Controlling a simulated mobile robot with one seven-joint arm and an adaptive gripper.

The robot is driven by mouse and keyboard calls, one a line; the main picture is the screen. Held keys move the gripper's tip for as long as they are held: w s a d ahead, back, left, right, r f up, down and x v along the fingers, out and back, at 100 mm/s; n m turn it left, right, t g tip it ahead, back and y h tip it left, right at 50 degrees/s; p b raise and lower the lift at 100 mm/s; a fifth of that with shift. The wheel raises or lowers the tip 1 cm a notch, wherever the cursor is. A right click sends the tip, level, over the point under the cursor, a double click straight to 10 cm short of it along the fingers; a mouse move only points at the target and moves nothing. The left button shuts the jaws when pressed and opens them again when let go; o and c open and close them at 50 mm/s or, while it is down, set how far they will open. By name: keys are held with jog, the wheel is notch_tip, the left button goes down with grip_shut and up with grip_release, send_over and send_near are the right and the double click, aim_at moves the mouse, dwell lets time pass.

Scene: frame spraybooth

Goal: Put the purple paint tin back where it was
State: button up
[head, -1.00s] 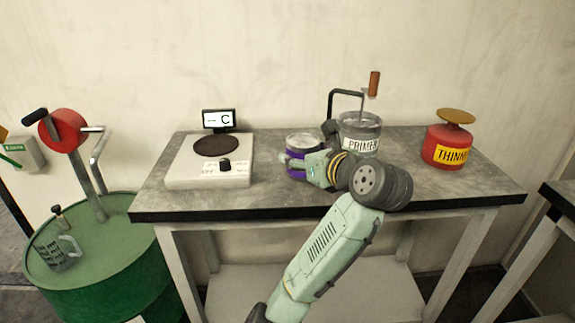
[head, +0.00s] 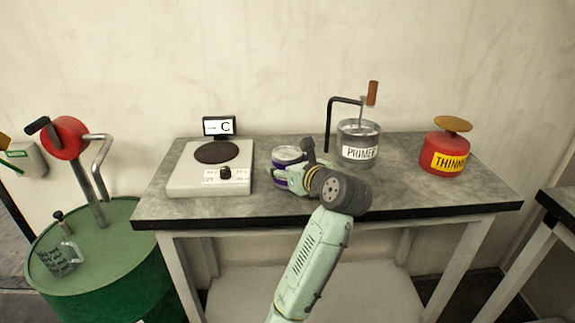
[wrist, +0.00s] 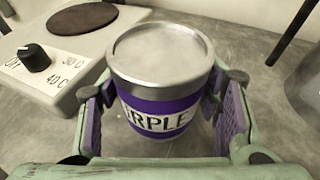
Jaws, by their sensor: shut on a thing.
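The purple paint tin (head: 286,158) is upright, silver-lidded, with a purple band, near the hot plate's right side. In the wrist view the tin (wrist: 160,105) shows part of a "PURPLE" label. My gripper (head: 288,176) is shut around its sides, and both finger pads touch or nearly touch it in the wrist view (wrist: 162,118). The tin is at or just above the bench top; I cannot tell whether its base touches. Its lower part is partly hidden by my gripper.
A white hot plate (head: 185,182) with a dark disc and knob stands close on the left. The primer pot (head: 360,152) with a stirring handle stands to the right, and the red thinner can (head: 440,157) farther right. The bench's front edge (head: 420,211) is clear.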

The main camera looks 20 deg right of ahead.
jog(key=shift+f, duration=0.1)
jog(key=o, duration=1.7)
jog(key=shift+c, duration=0.2)
